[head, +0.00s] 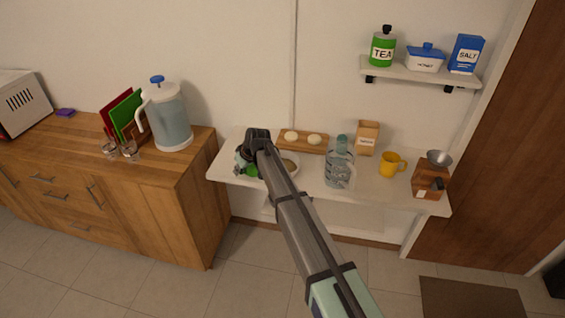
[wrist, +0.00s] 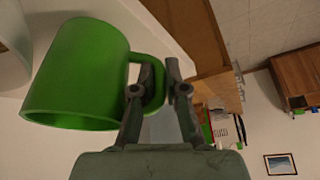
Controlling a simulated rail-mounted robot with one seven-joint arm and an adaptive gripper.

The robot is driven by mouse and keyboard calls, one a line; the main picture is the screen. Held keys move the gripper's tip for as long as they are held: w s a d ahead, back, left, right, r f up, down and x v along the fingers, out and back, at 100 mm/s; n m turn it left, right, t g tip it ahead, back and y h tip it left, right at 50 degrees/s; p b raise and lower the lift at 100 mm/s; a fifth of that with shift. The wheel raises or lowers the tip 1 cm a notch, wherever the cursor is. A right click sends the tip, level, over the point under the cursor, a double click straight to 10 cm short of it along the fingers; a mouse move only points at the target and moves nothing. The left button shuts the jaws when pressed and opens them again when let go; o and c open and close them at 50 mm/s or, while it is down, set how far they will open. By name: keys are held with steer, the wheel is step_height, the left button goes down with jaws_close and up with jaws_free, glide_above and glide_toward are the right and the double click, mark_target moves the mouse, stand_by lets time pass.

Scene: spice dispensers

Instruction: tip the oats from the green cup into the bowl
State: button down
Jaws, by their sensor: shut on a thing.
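The green cup (wrist: 80,75) fills the left of the wrist view. My gripper (wrist: 162,78) is shut on its handle, with one finger on each side. In the head view my gripper (head: 244,157) is over the left end of the white table, and a small part of the green cup (head: 251,171) shows below it. The bowl (head: 291,160) is just to the right, partly hidden by my arm, with something tan inside. A pale curved edge (wrist: 12,55) at the wrist view's left may be the bowl. The cup's inside and any oats in it are hidden.
On the white table (head: 311,187) stand a board with two pale round pieces (head: 304,141), a glass jug (head: 340,165), a carton (head: 367,137), a yellow mug (head: 391,164) and a grinder (head: 431,175). A wooden cabinet (head: 200,190) with a kettle (head: 168,118) is close on the left.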

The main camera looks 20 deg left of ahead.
steer(key=shift+h, duration=0.8)
steer(key=r, duration=0.1)
steer(key=r+p, duration=0.1)
steer(key=r, duration=0.1)
steer(key=r+p, duration=0.1)
steer(key=shift+s+a+r, duration=0.15)
steer(key=shift+a+r, duration=0.15)
steer(key=shift+a, duration=0.1)
steer(key=shift+t, duration=0.3)
